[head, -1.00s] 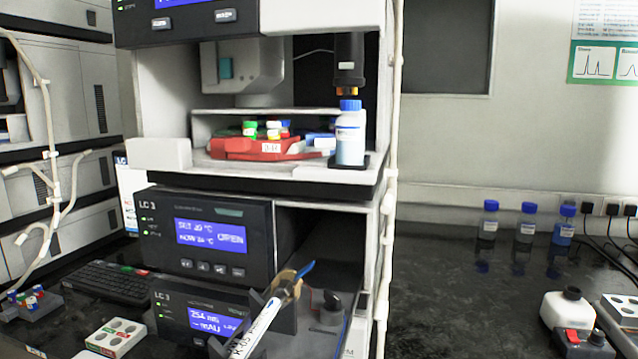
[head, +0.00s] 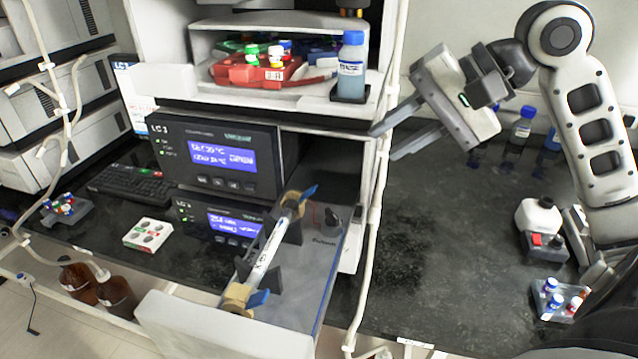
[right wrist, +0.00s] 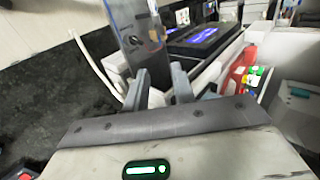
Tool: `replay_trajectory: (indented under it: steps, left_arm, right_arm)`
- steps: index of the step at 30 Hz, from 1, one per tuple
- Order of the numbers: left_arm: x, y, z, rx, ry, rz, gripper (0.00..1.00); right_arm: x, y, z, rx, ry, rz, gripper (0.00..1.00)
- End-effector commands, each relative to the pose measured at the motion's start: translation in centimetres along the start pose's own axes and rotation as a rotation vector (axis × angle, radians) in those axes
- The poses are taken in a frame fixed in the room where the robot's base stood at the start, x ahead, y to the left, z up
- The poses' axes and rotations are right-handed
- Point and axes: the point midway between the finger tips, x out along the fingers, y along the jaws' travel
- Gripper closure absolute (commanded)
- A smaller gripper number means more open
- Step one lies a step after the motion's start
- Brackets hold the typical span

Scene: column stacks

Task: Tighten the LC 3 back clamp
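The LC 3 unit (head: 218,150) has its column compartment pulled out as a drawer (head: 318,262). A white labelled column (head: 267,250) lies along the drawer. The back clamp (head: 293,201), tan with a blue lever (head: 309,192) pointing up and right, sits at the column's far end. The front clamp (head: 238,297), also tan with a blue lever, is at the near end. My right gripper (head: 383,144) is open and empty, up and right of the back clamp, apart from it. Its open fingers (right wrist: 159,72) also show in the right wrist view. My left gripper is not in view.
A white cable (head: 374,215) runs down the unit's right edge, between gripper and drawer. A blue-capped bottle (head: 351,68) stands above the drawer. Bottles (head: 520,130) and a white container (head: 538,218) stand at right. The bench right of the drawer is mostly clear.

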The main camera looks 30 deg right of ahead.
Motion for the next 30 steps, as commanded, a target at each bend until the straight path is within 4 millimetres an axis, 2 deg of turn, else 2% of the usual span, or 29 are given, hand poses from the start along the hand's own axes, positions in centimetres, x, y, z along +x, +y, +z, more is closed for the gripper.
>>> replay_trajectory:
  steps: [12,18,24,30]
  left_arm:
    - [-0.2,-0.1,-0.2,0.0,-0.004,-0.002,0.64]
    - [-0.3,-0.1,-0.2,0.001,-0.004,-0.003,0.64]
    - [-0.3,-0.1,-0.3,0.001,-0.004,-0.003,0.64]
    - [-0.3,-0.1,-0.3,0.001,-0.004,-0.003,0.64]
  right_arm:
    - [8.8,0.0,0.1,-0.001,-0.005,0.001,0.74]
    - [12.5,0.1,0.1,-0.003,-0.004,0.0,0.74]
    - [14.4,0.1,0.1,-0.003,-0.001,0.0,0.74]
    - [14.8,0.1,0.1,-0.004,0.0,0.001,0.74]
